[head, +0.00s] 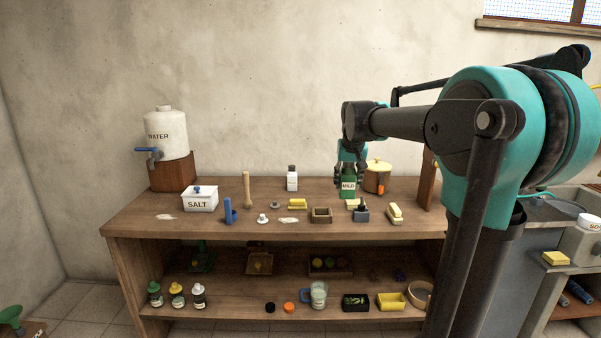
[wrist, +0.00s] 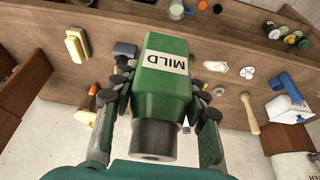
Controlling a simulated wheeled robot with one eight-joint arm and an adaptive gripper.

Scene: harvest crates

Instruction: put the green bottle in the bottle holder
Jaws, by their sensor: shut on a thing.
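The green bottle (head: 348,187) with a white "MILD" label is at the back right of the wooden bench top. My gripper (head: 350,171) comes down from above and is shut on it. In the wrist view the bottle (wrist: 165,88) sits between the two fingers of my gripper (wrist: 163,95), its dark cap toward the camera. I cannot tell whether its base touches the bench. No thing is clearly a bottle holder; a small open wooden box (head: 321,219) stands on the bench to the left and in front of the bottle.
A pot (head: 377,179) stands close right of the bottle. A small blue-grey box (head: 361,217) and a yellow brush (head: 395,211) are in front. A white bottle (head: 292,180), salt box (head: 199,204) and water tank (head: 166,132) are left. The lower shelf holds a tray (head: 330,272) with round places.

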